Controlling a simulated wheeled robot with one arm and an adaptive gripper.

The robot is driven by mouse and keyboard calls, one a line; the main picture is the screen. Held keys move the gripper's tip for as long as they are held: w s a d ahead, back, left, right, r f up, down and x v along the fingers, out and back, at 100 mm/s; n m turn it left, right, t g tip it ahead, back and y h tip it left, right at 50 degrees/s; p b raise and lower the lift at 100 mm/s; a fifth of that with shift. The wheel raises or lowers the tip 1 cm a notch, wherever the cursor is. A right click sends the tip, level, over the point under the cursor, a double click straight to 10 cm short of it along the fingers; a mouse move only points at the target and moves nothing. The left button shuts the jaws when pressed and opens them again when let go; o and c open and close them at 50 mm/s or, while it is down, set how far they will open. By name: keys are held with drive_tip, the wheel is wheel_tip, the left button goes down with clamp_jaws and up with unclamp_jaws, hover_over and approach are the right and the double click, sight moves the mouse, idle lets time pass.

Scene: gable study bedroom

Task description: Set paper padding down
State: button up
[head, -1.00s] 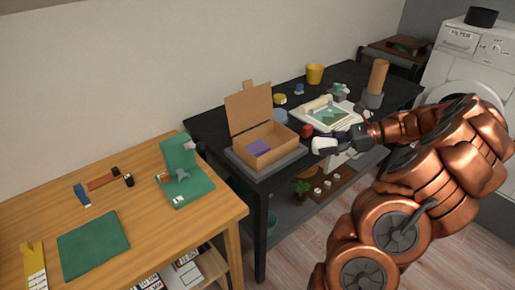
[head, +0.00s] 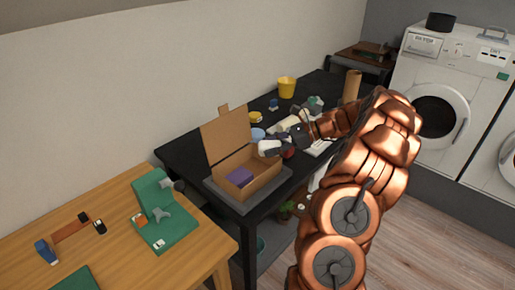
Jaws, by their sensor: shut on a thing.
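My gripper (head: 286,144) is at the end of my copper arm, over the black table. It is shut on a white piece of paper padding (head: 268,148), which shows at its tip. The padding appears at the back right edge of the open cardboard box (head: 265,181); I cannot tell how high above the rim it is. The box has its lid raised and a purple item (head: 240,178) inside. It stands on a grey mat (head: 224,198) at the near corner of the table. The fingers are small and partly hidden by the padding.
The black table (head: 182,154) also holds a yellow cup (head: 286,87), a blue round item (head: 257,134) and a brown cylinder (head: 351,86). A wooden table (head: 108,210) with a green stand (head: 160,215) is at the left. Washing machines (head: 428,90) stand at the right.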

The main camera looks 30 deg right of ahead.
drive_tip(key=w+f, duration=0.1)
drive_tip(key=w+a+f+p, duration=0.1)
drive_tip(key=w, duration=0.1)
drive_tip(key=w+f, duration=0.1)
drive_tip(key=w, duration=0.1)
drive_tip(key=shift+w+a+f, duration=0.1)
drive_tip(key=shift+a+f, duration=0.1)
drive_tip(key=shift+f, duration=0.3)
drive_tip(key=shift+f, duration=0.6)
drive_tip(key=o, duration=0.9)
drive_tip(key=shift+r, duration=0.1)
